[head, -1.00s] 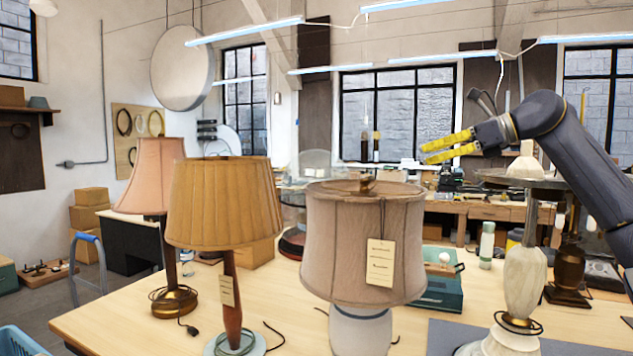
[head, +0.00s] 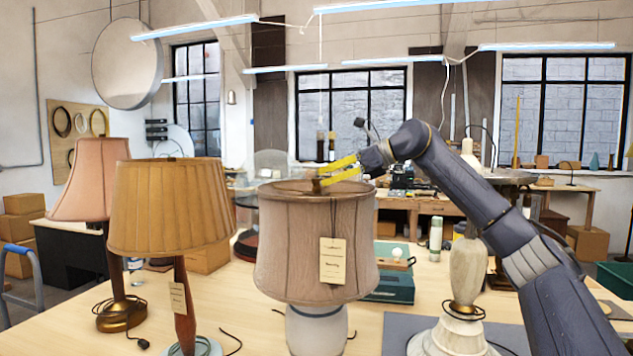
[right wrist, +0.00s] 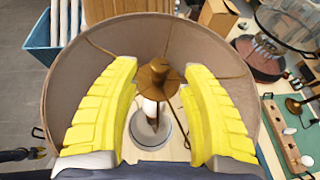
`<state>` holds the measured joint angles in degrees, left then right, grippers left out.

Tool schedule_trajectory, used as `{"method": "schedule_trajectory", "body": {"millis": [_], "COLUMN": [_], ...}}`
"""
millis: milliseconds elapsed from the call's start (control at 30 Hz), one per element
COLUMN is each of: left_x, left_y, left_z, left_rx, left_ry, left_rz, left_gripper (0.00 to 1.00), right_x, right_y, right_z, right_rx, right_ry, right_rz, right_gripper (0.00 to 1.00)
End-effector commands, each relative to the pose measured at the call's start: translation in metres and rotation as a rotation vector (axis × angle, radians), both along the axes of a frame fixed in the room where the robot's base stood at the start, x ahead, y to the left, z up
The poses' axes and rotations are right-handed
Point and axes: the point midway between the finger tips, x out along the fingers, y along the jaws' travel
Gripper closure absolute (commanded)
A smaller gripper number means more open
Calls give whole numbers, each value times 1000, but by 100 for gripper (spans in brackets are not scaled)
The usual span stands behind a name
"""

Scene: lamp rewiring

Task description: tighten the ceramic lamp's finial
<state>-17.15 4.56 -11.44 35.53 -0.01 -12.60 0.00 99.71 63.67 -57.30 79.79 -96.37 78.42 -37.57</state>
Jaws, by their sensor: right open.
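The ceramic lamp stands on the table with a white base (head: 316,328) and a grey-beige drum shade (head: 315,240) with a hanging paper tag (head: 333,261). Its brass finial (right wrist: 158,68) shows at the middle of the shade's open top in the right wrist view. In the head view the finial (head: 316,185) is small at the shade's top. My right gripper (head: 336,172) has yellow fingers and is at the top of the shade. In the right wrist view the open fingers (right wrist: 160,82) lie either side of the finial, with gaps showing. My left gripper is out of view.
A lamp with an orange pleated shade (head: 172,208) and one with a pink shade (head: 92,180) stand to the left. A pale stone-like lamp base (head: 465,275) stands close to my right arm. A green box (head: 392,278) sits behind the ceramic lamp.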

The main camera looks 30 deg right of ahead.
Motion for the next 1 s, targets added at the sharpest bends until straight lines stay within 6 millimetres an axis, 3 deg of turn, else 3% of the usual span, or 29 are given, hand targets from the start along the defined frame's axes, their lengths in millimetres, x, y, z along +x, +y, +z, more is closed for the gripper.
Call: {"method": "schedule_trajectory", "body": {"millis": [300,800,1000], "left_x": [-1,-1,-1], "left_y": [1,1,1], "left_z": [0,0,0], "left_rx": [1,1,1], "left_ry": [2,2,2], "left_rz": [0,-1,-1], "left_gripper": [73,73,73], "right_x": [25,31,31], "right_y": [18,22,21], "right_z": [-13,-16,-15], "right_rx": [-1,0,0], "right_ry": [-1,0,0], "right_rz": [0,0,0], "right_gripper": [55,53,76]}}
